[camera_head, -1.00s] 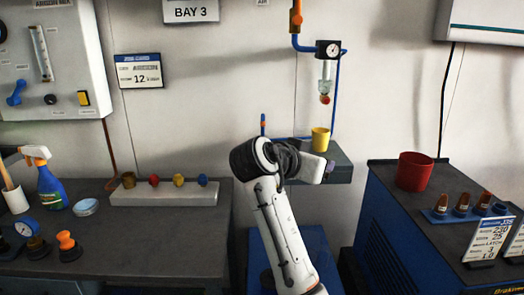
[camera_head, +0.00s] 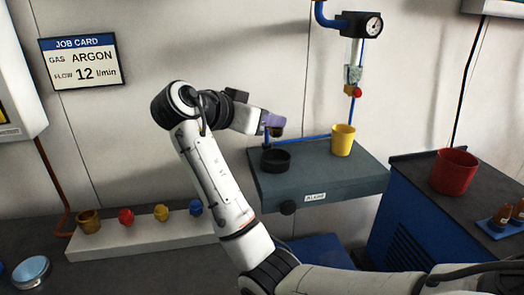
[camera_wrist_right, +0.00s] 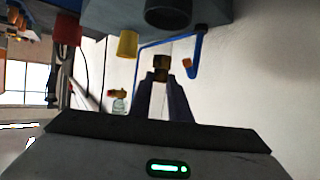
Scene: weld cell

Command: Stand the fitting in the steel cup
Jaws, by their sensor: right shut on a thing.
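My right gripper (camera_head: 272,122) is shut on a small brass-brown fitting (camera_head: 278,131), above the back left part of a grey shelf (camera_head: 330,178). The fitting also shows between the fingertips in the wrist view (camera_wrist_right: 161,67). A low, dark round cup (camera_head: 275,160), seemingly the steel cup, stands on the shelf just below the gripper. The fitting is apart from it and higher. The cup also shows at the top of the wrist view (camera_wrist_right: 168,14), where the scene is upside down. My left gripper is not in view.
A yellow cup (camera_head: 342,140) stands on the shelf to the right, under a gauge (camera_head: 360,25) and flow tube. A red pot (camera_head: 454,171) stands on the blue cabinet. A white rack (camera_head: 150,238) holds several coloured fittings. A blue hose crosses behind the shelf.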

